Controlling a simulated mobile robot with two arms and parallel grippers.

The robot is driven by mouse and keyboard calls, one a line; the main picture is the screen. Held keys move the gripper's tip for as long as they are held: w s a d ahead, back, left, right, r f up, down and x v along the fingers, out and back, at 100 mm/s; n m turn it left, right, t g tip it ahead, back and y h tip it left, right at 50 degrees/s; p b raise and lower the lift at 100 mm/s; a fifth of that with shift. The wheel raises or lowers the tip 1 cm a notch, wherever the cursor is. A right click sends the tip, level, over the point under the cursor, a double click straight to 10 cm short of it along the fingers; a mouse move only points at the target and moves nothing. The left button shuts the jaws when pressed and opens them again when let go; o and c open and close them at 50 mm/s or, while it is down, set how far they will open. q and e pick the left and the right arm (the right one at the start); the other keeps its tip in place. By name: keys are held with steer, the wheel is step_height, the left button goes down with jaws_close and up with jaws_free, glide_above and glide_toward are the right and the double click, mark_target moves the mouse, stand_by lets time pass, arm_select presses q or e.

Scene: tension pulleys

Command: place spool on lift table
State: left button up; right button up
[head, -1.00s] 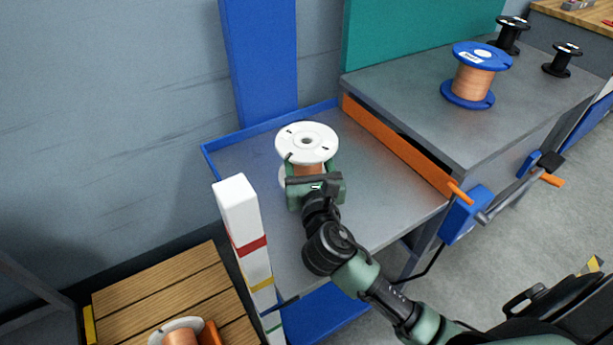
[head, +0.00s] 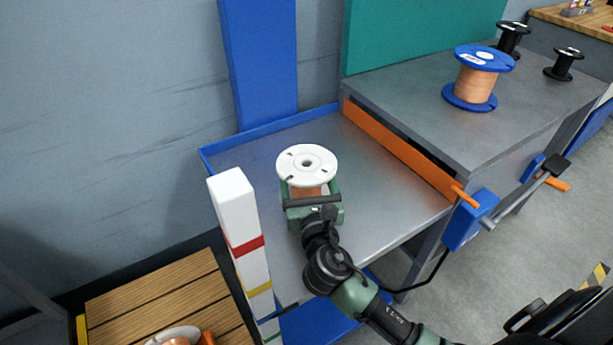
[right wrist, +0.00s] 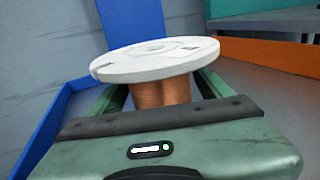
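A spool with white flanges and a copper-coloured core (head: 307,163) is over the grey lift table (head: 375,165), upright. My right gripper (head: 312,190) reaches in from the front, its green fingers on both sides of the core below the upper flange. The spool moves with it, so it is shut on the spool. In the right wrist view the white flange (right wrist: 155,60) and copper core (right wrist: 160,91) sit between the fingers. The lower flange is hidden behind the gripper, so I cannot tell whether it touches the table. My left gripper is not in view.
A blue rim (head: 270,131) edges the lift table. A white post with coloured bands (head: 236,210) stands at its left front. A higher grey bench (head: 420,95) with an orange front strip holds a blue spool (head: 475,78). A slatted wooden pallet (head: 160,290) lies lower left.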

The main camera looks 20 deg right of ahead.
mark_target(310, 194)
steer(key=shift+r, duration=0.1)
steer(key=shift+s, duration=0.25)
steer(key=v, duration=0.5)
steer(key=shift+p, duration=0.4)
steer(key=v, duration=0.5)
steer(key=shift+s+a, duration=0.15)
steer(key=shift+s, duration=0.2)
steer(key=shift+s+a, duration=0.1)
steer(key=shift+s, duration=0.3)
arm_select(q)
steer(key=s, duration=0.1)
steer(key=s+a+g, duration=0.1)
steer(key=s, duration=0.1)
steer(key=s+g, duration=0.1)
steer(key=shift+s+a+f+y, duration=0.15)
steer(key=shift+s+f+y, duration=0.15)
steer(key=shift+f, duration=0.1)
